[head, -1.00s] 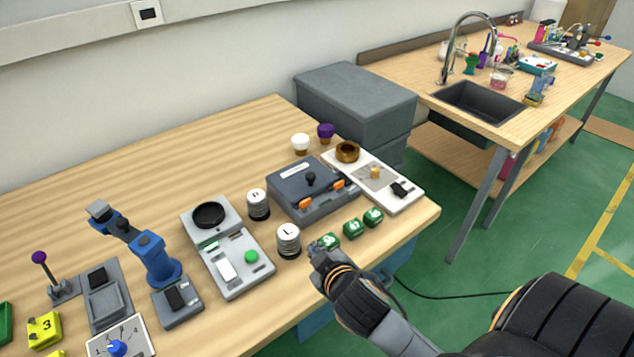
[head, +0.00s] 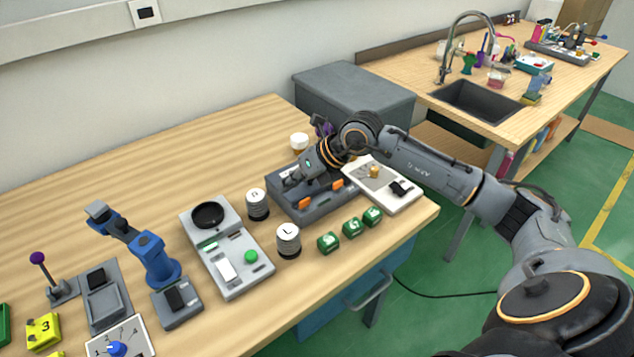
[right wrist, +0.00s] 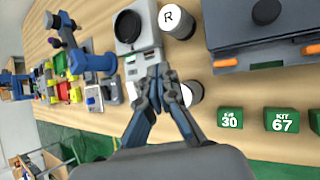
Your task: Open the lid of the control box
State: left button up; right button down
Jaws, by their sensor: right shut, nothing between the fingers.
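The control box (head: 317,208) is dark grey with a lid that lies down and two orange latches (head: 305,203) on its front. My right gripper (head: 289,182) is above the box's left side in the head view, shut and empty, and its arm hides much of the lid. In the right wrist view the box (right wrist: 225,30) is at the upper right, with a black knob (right wrist: 266,11) on its lid. There the shut fingertips (right wrist: 158,72) point past the box, apart from its knob. My left gripper is not in view.
Left of the box are the R cylinder (right wrist: 178,20), the L cylinder (head: 288,240) and a grey device (head: 228,250). Green kit blocks (head: 352,227) stand in front. A white panel (head: 408,205) is to the right. The table's back left is clear.

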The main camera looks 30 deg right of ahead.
jog(key=d+m+h, duration=0.1)
jog(key=d+h, duration=0.3)
jog(key=d, duration=0.7)
jog(key=p, duration=0.3)
send_near(313, 188)
jog(key=shift+g+h, duration=0.3)
jog(key=shift+g, duration=0.1)
jog(key=x, duration=0.5)
jog(key=shift+w+a+r, duration=0.2)
jog(key=shift+w+r, duration=0.05)
jog(key=shift+w, duration=0.1)
jog(key=shift+x, duration=0.75)
jog(key=shift+r, duration=0.1)
